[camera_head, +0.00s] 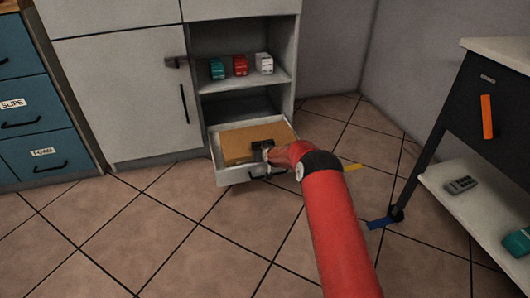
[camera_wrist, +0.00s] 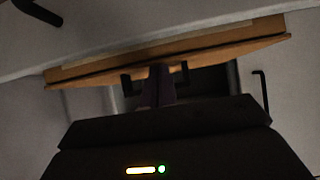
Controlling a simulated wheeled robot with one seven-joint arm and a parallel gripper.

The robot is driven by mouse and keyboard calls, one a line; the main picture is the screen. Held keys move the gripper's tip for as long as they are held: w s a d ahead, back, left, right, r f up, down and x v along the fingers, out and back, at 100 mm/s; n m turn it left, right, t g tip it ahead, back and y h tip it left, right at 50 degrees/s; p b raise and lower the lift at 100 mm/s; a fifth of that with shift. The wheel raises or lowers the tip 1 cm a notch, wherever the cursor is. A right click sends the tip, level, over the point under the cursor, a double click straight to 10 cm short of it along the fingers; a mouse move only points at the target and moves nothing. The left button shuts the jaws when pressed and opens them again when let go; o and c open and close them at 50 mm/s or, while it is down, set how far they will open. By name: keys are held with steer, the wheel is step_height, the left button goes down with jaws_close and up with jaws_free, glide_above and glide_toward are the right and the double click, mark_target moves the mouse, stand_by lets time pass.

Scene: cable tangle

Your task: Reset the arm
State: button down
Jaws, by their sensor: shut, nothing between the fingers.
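My gripper (camera_head: 262,148) is at the end of my red arm, over the front part of an open white drawer (camera_head: 235,177) low in the cabinet. A flat tan board or box (camera_head: 246,139) lies in the drawer, just beyond the gripper. In the wrist view the gripper (camera_wrist: 156,84) is dark, and its fingers are shut with nothing held. The tan board's edge (camera_wrist: 190,47) runs across behind the fingers there. Whether the fingers touch the board or drawer I cannot tell.
Teal, red and white boxes (camera_head: 240,66) stand on the shelf above the drawer. A blue drawer unit (camera_head: 35,120) is at the left. A dark-framed table (camera_head: 488,150) with a lower shelf is at the right. The tiled floor (camera_head: 180,230) is clear in front.

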steer(key=s+d+r+g+h+p, duration=0.1)
steer(key=s+d+r+p, duration=0.15)
steer(key=s+r, duration=0.75)
steer(key=s+d+r+p, duration=0.1)
steer(key=s+d+r, duration=0.4)
steer(key=r, duration=0.9)
steer(key=s+d+r+g+h+p, duration=0.1)
steer(key=s+d+r+p, duration=0.1)
steer(key=s+r, duration=0.85)
steer(key=s+d+r+m+g+p, duration=0.15)
steer(key=s+r, duration=0.25)
steer(key=s, duration=0.4)
steer(key=s+d+r+p, duration=0.1)
steer(key=s+d+r, duration=0.3)
steer(key=s, duration=0.5)
steer(key=s+m+g+h+p, duration=0.1)
steer(key=s+p, duration=0.1)
steer(key=s, duration=1.4)
steer(key=shift+s+d+m, duration=0.15)
steer(key=shift+d+m, duration=0.2)
steer(key=shift+g, duration=0.25)
